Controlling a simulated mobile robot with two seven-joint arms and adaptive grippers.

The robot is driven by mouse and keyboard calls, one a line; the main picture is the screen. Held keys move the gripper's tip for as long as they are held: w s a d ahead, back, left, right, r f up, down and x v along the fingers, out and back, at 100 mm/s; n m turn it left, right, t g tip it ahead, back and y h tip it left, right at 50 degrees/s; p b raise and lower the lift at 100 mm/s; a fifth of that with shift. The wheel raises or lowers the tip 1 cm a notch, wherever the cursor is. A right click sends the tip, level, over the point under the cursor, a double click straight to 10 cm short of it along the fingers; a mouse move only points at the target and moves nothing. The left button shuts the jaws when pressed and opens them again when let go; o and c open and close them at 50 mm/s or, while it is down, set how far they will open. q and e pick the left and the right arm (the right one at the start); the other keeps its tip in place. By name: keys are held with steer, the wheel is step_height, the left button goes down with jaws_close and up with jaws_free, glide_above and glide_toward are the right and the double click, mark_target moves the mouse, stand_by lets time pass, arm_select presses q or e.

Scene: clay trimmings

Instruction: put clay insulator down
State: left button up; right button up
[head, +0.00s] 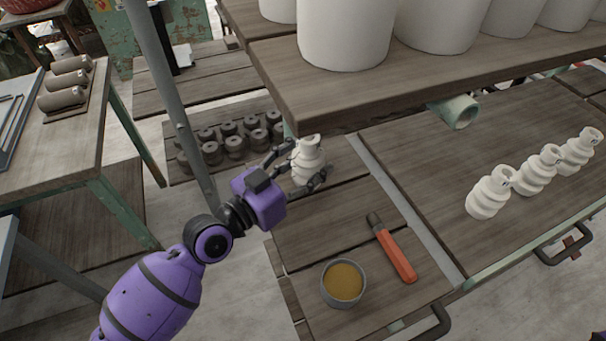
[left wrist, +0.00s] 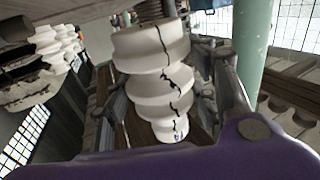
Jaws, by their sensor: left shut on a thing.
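A white ribbed clay insulator (head: 307,160) is held in my left gripper (head: 300,168), at the far end of the lower wooden shelf (head: 320,215) in the head view. In the left wrist view the insulator (left wrist: 158,75) shows dark cracks running along its side, and the fingers of my left gripper (left wrist: 170,100) stand on both sides of it. I cannot tell whether its base touches the boards. My right gripper is not in view.
A grey cup of brown material (head: 343,284) and an orange-handled tool (head: 396,250) lie nearer on the same boards. An upper shelf (head: 330,95) with big white cylinders overhangs close by. A metal post (head: 170,85) stands left.

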mark_target(295, 182)
arm_select(q)
steer(key=shift+w+a+f, duration=0.1)
steer(key=shift+a+f, duration=0.25)
step_height(295, 182, down, 3)
steer(key=shift+a+f+b, duration=0.1)
steer(key=shift+a+b, duration=0.05)
steer(key=shift+b, duration=0.6)
steer(key=shift+f, duration=0.25)
steer(key=o, duration=1.7)
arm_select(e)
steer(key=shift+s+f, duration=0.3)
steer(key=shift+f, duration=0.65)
arm_select(q)
steer(key=shift+a+r, duration=0.1)
steer(key=shift+r, duration=0.1)
steer(key=shift+b+v, duration=1.55)
steer(key=shift+v, duration=4.4)
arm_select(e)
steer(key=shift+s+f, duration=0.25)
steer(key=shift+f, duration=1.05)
